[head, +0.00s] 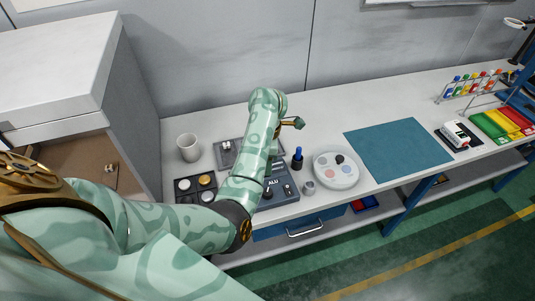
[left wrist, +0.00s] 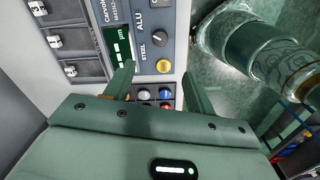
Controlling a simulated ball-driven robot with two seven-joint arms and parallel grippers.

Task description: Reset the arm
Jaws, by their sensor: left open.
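My left arm (head: 262,135) comes in from the left in the head view and bends over the back of the bench. Small coloured round pieces (left wrist: 145,95) show beyond the fingers. My right gripper is not in view.
On the bench stand a white mug (head: 188,147), a dark tray of discs (head: 183,186), a dark blue bottle (head: 297,158) and a round white plate (head: 336,170). A teal mat (head: 398,148) is clear. Coloured bins (head: 502,123) are at right, a grey cabinet (head: 60,65) at left.

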